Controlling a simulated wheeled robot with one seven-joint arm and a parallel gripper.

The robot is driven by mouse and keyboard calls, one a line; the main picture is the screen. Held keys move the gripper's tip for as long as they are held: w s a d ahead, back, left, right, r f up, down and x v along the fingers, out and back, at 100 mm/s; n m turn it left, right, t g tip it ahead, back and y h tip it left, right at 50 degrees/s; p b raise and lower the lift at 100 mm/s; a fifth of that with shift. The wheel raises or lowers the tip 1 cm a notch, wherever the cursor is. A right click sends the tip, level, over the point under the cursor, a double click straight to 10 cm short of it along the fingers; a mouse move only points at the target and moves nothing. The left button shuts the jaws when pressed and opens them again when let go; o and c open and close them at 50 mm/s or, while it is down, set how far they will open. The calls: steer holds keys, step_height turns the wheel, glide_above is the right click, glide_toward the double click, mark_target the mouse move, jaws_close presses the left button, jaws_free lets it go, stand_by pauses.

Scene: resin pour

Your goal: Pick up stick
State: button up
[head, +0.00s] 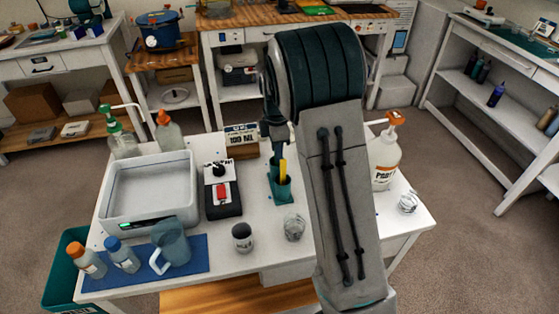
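A yellow stick (283,168) stands upright in a small teal holder (283,191) near the middle of the white table. Its upper end shows above the holder's rim. My gripper (279,151) hangs down at the top of the stick, beside my large arm link. The fingers are dark and very small in this view. I cannot tell whether they touch the stick or are apart from it.
Left of the holder stand a black device with a red switch (222,190) and a white tray-like machine (150,187). A dark cup (242,238) and a clear cup (294,227) stand in front. A pump bottle (384,160) stands right of my arm.

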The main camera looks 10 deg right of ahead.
jaws_close()
steer(key=shift+r, duration=0.1)
